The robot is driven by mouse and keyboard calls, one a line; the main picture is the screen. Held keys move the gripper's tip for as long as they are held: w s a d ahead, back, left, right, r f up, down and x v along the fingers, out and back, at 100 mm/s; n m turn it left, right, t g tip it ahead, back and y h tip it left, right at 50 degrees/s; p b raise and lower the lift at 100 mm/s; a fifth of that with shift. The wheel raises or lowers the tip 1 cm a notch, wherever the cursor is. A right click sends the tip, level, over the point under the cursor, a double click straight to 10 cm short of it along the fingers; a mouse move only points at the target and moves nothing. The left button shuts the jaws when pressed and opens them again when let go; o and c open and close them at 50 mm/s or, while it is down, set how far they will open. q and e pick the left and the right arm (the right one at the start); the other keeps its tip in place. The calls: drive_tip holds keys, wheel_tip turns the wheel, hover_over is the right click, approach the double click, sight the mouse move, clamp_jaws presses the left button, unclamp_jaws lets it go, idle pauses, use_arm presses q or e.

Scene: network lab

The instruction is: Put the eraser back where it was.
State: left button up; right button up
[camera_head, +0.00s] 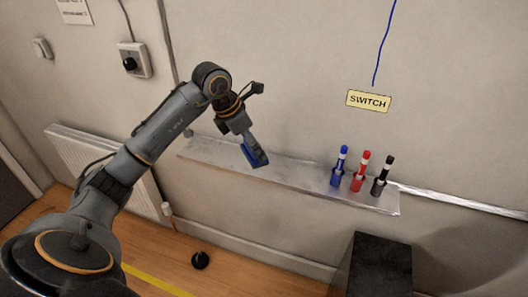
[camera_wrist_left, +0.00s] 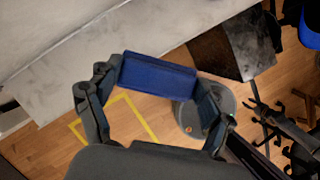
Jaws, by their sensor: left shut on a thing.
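My left gripper (camera_head: 254,153) is shut on a blue eraser (camera_head: 258,157), which overlaps the left half of the grey wall shelf (camera_head: 215,155) in the head view. In the left wrist view the eraser (camera_wrist_left: 158,77) sits between the two fingers of the gripper (camera_wrist_left: 158,92), its long side spanning them. A pale surface with a straight edge, likely the shelf or wall, lies behind it at upper left. I cannot tell whether the eraser touches the shelf. My right gripper is not in view.
A blue marker (camera_head: 338,168), a red marker (camera_head: 359,173) and a black marker (camera_head: 380,178) stand upright at the shelf's right end. The shelf between eraser and markers is bare. A yellow SWITCH label (camera_head: 369,101) is on the wall. A dark box (camera_head: 378,262) stands below.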

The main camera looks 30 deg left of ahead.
use_arm(q)
drive_tip(key=w+f, duration=0.2)
drive_tip(key=w+a+f+p, duration=0.1)
drive_tip(key=w+f, duration=0.1)
drive_tip(key=w, duration=0.1)
drive_tip(key=w+a+f+p, duration=0.1)
drive_tip(key=w+f, duration=0.1)
drive_tip(key=f, duration=0.1)
drive_tip(key=shift+w, duration=0.15)
wheel_tip(320, 180, down, 2)
drive_tip(key=shift+f+p, duration=0.1)
drive_tip(key=shift+p, duration=0.8)
drive_tip(key=shift+w+f, duration=0.1)
drive_tip(key=shift+f, duration=0.45)
drive_tip(key=shift+f, duration=0.1)
drive_tip(key=o, duration=1.3)
